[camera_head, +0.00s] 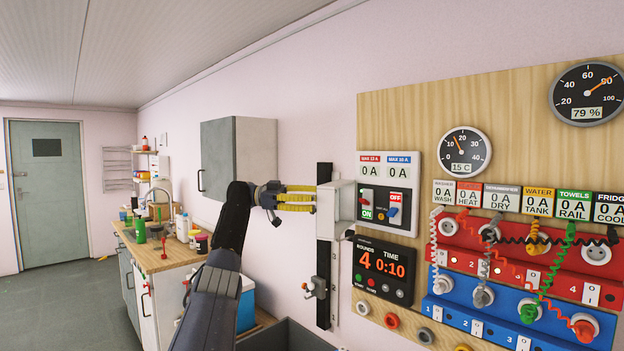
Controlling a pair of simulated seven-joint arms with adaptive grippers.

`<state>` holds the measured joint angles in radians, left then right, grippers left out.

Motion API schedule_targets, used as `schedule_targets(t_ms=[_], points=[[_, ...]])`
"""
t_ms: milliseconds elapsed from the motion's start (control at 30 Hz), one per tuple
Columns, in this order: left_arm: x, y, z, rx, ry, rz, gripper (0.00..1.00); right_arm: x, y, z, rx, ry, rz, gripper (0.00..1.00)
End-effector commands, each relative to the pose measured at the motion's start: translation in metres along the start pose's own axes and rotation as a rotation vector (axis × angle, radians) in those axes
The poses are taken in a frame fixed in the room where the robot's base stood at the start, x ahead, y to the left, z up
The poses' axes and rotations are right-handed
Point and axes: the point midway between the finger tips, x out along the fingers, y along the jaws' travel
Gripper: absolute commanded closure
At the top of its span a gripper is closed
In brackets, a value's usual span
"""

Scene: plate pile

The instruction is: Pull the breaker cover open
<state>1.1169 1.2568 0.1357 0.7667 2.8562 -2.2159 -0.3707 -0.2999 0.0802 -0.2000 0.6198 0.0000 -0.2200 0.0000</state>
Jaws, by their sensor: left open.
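The breaker panel (411,221) is a white unit on the wooden board, with two displays reading 0 A and switches marked ON and OFF. A pale grey-white box-shaped piece (335,211), which looks like the breaker cover, stands out at the panel's left edge. The switches show plainly to its right. My left gripper (314,198) has yellow fingers pointing right, with the tips close to the left side of this piece. It is open, and nothing shows between the fingers. I cannot tell whether the fingertips touch the piece. My right gripper is not in view.
A black vertical rail (323,255) with a small metal fitting (316,289) runs below the fingertips. A timer display (384,264) sits under the panel. Red (480,247) and blue (455,312) socket strips with coiled cables are at right. A grey wall cabinet (240,150) hangs behind my arm.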

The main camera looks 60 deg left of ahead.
Motion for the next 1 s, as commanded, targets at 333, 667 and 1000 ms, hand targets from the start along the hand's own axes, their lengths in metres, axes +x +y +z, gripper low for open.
schedule_targets(t_ms=[333, 667, 1000], points=[[0.0, -0.005, -0.025, 0.002, 0.003, 0.0, 0.56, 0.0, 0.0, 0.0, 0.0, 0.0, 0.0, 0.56], [0.0, -0.009, -0.045, 0.003, 0.002, 0.0, 0.56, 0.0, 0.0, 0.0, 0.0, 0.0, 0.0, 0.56], [-0.001, -0.011, -0.059, 0.002, 0.001, -0.001, 0.56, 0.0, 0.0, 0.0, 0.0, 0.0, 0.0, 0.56]])
